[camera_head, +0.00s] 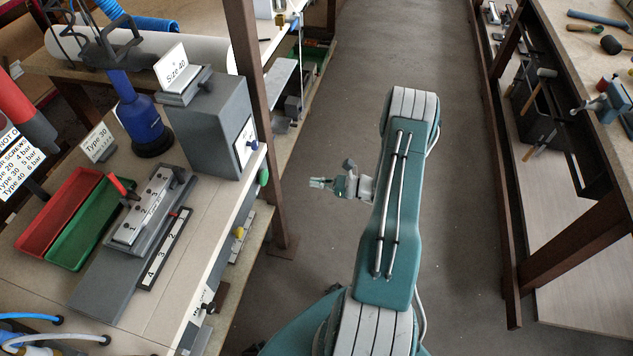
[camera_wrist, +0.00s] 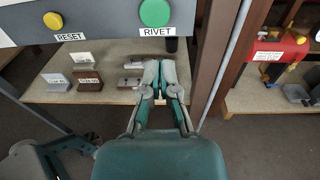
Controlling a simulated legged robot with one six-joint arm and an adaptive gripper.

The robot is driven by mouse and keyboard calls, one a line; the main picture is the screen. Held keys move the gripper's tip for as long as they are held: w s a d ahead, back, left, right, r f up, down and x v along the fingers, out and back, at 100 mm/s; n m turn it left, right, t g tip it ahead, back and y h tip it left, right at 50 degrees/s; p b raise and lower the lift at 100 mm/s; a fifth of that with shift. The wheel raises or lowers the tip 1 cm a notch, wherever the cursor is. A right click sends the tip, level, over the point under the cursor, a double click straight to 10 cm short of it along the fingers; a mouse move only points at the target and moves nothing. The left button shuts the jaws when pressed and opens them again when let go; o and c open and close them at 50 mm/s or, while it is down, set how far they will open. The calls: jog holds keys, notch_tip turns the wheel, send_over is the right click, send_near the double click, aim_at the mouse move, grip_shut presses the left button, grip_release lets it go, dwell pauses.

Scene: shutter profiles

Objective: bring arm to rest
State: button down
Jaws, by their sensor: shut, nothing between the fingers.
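My arm (camera_head: 395,200) is teal and grey and rises over the aisle in the head view, bent at its upper joint. My gripper (camera_head: 314,183) points left from the arm, over the floor between the benches. In the wrist view my gripper (camera_wrist: 161,66) has its fingers together, with nothing between them. The fingers appear in front of a low shelf (camera_wrist: 45,92) under a grey panel. No task object other than the arm itself shows.
The left bench (camera_head: 150,305) holds a red tray (camera_head: 58,212), a green tray (camera_head: 90,222), a blue device (camera_head: 137,115) and a grey box (camera_head: 215,125). A brown post (camera_head: 252,90) stands left of my gripper. Another bench (camera_head: 590,60) stands right. The aisle floor (camera_head: 400,45) is clear.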

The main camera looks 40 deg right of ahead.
dwell(0.4)
jog(key=s+a+r+n+g+h, duration=0.1)
jog(key=a+r+n+g, duration=0.6)
jog(key=r, duration=0.4)
jog(key=s+a+r+n+g, duration=0.2)
jog(key=a+r+n+g, duration=0.2)
jog(key=a+r+n, duration=0.5)
jog(key=s+a+r+n+t+h, duration=0.1)
jog(key=s+a+r+n+h, duration=0.2)
jog(key=s+r+n+h, duration=0.2)
jog(key=s+a+r+n+t+h, duration=0.2)
jog(key=s+r+n+h, duration=0.3)
jog(key=s+r, duration=0.5)
jog(key=shift+s+a+r+n+t+h, duration=0.3)
jog(key=shift+a+r+n, duration=0.3)
jog(key=shift+n, duration=0.3)
